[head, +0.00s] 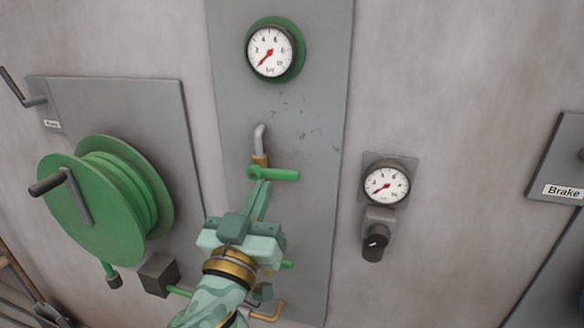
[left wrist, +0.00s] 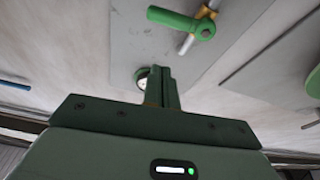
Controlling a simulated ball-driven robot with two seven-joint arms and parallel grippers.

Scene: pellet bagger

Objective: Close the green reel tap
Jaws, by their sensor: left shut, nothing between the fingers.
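A green lever handle (head: 273,174) sits on a brass tap (head: 259,160) below a bent grey pipe on the grey wall panel. The lever lies about level and points right, across the pipe. It also shows at the top of the left wrist view (left wrist: 182,20). My left gripper (head: 262,186) is shut and empty, its fingertips at or just below the lever in the head view. In the left wrist view its fingers (left wrist: 161,88) appear apart from the lever; I cannot tell if they touch it. My right gripper is not in view.
A green hose reel (head: 88,205) with a crank stands at the left. A green-rimmed gauge (head: 271,52) is above the tap. A second gauge (head: 387,185) with a black knob (head: 375,243) is at the right. My left arm hides part of the lower panel, where more green and brass fittings show.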

